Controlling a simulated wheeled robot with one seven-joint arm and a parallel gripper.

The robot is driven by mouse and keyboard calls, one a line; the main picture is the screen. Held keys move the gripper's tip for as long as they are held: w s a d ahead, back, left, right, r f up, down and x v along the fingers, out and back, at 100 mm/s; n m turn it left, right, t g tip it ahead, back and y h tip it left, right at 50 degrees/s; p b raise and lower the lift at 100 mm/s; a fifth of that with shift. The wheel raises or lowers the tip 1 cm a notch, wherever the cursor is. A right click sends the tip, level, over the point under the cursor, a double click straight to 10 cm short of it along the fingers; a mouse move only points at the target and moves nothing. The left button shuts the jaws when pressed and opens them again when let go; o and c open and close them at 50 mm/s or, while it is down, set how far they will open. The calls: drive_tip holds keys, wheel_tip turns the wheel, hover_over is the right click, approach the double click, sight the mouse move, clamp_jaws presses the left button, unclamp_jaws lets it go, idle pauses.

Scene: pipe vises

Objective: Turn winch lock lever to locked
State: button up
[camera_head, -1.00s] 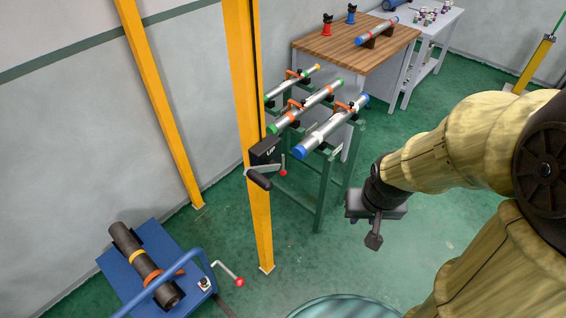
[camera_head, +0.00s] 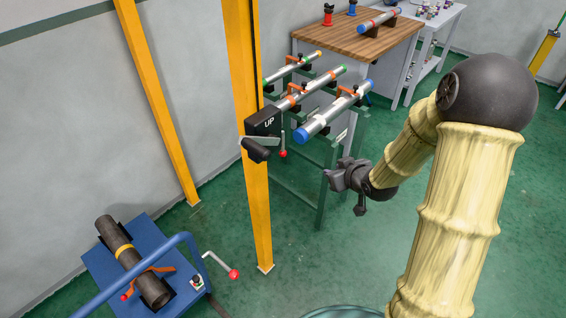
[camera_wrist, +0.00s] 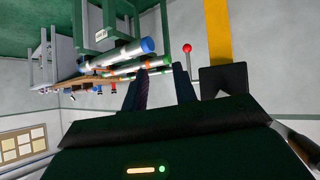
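The winch (camera_head: 262,122) is a black box marked "UP" on the yellow post (camera_head: 247,90). Its lock lever (camera_head: 283,152) has a red knob and hangs down at the box's right side. A crank with a black grip (camera_head: 255,149) sits at the box's lower front. My gripper (camera_head: 333,177) is right of the winch, apart from it, in front of the pipe stand. In the wrist view, which looks upside down, my two fingers (camera_wrist: 160,80) stand apart with nothing seen between them. The red knob (camera_wrist: 187,48) and winch box (camera_wrist: 222,80) show just right of them.
A green stand (camera_head: 325,190) holds several pipes in clamps behind my gripper; the blue-capped pipe (camera_head: 330,115) is nearest. A wooden workbench (camera_head: 350,42) is behind. A blue cart (camera_head: 170,245) with a dark pipe and red-knobbed handle is lower left.

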sight(283, 151)
drive_tip(key=w+a+f+n+t+y+b, duration=0.2)
drive_tip(key=w+a+f+t+y+b, duration=0.2)
drive_tip(key=f+y+b, duration=0.3)
drive_tip(key=shift+a+f+y+b, duration=0.3)
drive_tip(key=shift+f+b, duration=0.2)
drive_tip(key=shift+f, duration=0.05)
drive_tip(key=shift+w, duration=0.1)
drive_tip(key=p+x, duration=0.1)
drive_tip(key=x, duration=1.6)
drive_tip(key=shift+a+p, duration=0.15)
drive_tip(key=shift+p, duration=0.2)
drive_tip(key=shift+w, duration=0.1)
drive_tip(key=shift+c, duration=0.5)
clamp_jaws()
